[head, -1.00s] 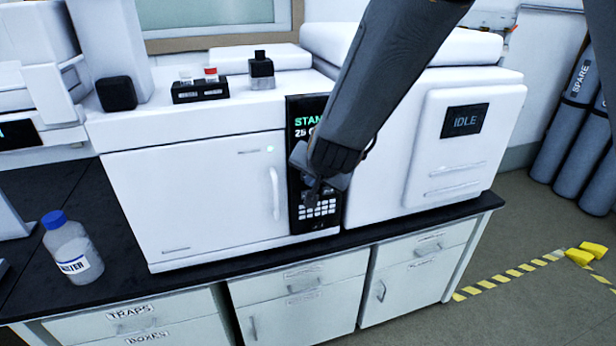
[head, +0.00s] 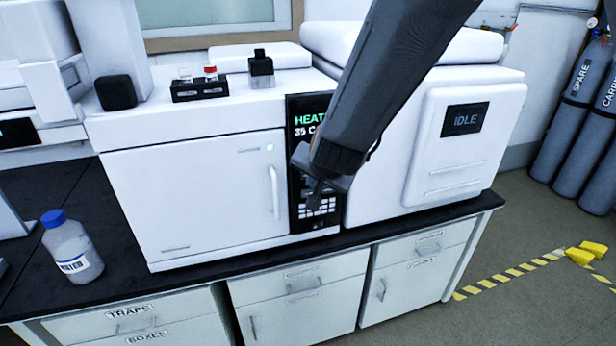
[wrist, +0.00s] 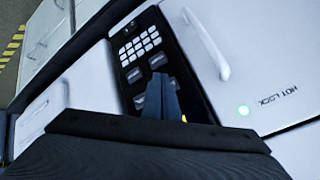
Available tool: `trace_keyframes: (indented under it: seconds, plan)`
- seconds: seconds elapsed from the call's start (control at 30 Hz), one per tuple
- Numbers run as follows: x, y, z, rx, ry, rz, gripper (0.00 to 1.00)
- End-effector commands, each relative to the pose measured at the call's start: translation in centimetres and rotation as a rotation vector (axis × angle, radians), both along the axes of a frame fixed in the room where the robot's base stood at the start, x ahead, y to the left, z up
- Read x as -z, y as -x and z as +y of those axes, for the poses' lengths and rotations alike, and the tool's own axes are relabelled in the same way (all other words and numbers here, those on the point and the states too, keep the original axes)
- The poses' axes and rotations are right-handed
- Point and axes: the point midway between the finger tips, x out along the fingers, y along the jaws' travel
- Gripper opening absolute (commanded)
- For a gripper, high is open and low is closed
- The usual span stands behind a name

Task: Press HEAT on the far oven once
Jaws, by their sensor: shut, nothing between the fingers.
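The white oven (head: 200,195) stands on the bench with its door shut and a small green light lit. In the wrist view the closed fingers (wrist: 159,80) reach over the panel's dark labelled buttons (wrist: 135,74). I cannot tell whether the tips touch a button, and the one behind them is hidden.
A white unit (head: 390,190) with an "IDLE" screen stands right of the panel. A blue-capped bottle (head: 72,248) stands on the bench at left. Drawers lie below.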

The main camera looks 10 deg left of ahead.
Motion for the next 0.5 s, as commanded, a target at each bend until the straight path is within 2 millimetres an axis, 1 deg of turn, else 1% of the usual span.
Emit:
trace_keyframes:
  seconds: [0.37, 0.5]
  plan:
    - [0.0, 0.28, -0.15, 0.0, 0.0, 0.0, 0.0]
    - [0.0, 1.08, -0.65, 0.0, 0.0, 0.0, 0.0]
